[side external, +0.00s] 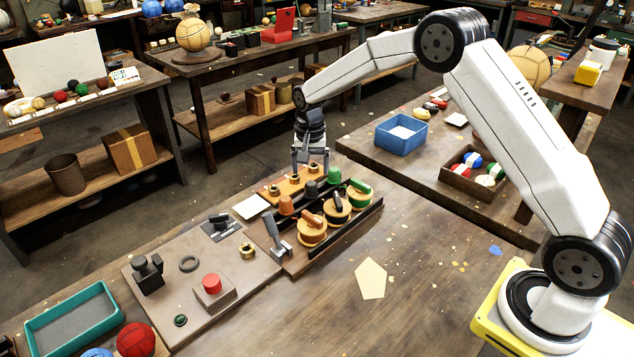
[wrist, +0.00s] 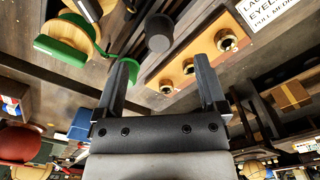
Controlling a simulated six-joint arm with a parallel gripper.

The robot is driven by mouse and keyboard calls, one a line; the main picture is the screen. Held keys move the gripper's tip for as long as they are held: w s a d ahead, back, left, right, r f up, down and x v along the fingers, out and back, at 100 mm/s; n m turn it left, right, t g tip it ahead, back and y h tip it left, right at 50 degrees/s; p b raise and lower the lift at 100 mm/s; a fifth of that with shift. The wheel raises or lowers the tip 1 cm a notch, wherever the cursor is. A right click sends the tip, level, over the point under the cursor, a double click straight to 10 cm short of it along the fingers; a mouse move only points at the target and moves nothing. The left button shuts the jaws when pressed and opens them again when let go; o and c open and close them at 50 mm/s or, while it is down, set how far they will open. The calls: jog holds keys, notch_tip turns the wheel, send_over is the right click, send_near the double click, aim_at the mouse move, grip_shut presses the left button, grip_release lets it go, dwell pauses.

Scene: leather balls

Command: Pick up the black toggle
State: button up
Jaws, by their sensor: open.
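My gripper (side external: 310,163) is open and empty, pointing down above the far end of the rack on the bench. Its two fingers also show apart in the wrist view (wrist: 162,62). A small black toggle (side external: 219,221) stands on a dark labelled plate on the grey-brown board, left of and nearer than my gripper. A taller black lever on a block (side external: 149,272) stands further left on the same board. I cannot tell for certain which is the named toggle. Neither is clearly visible in the wrist view.
A dark grey knob (wrist: 158,34) lies ahead between the finger lines, beside a wooden block (wrist: 195,50) with brass rings. Green and orange-topped pieces and round wooden pieces (side external: 312,232) crowd the rack.

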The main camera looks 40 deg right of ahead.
aim_at(311, 183)
jog(key=shift+f, duration=3.15)
grip_shut()
jog(key=shift+r, duration=0.15)
jog(key=shift+r, duration=0.85)
jog(key=s+r, duration=1.1)
jog(key=s, duration=0.3)
jog(key=shift+a, duration=0.4)
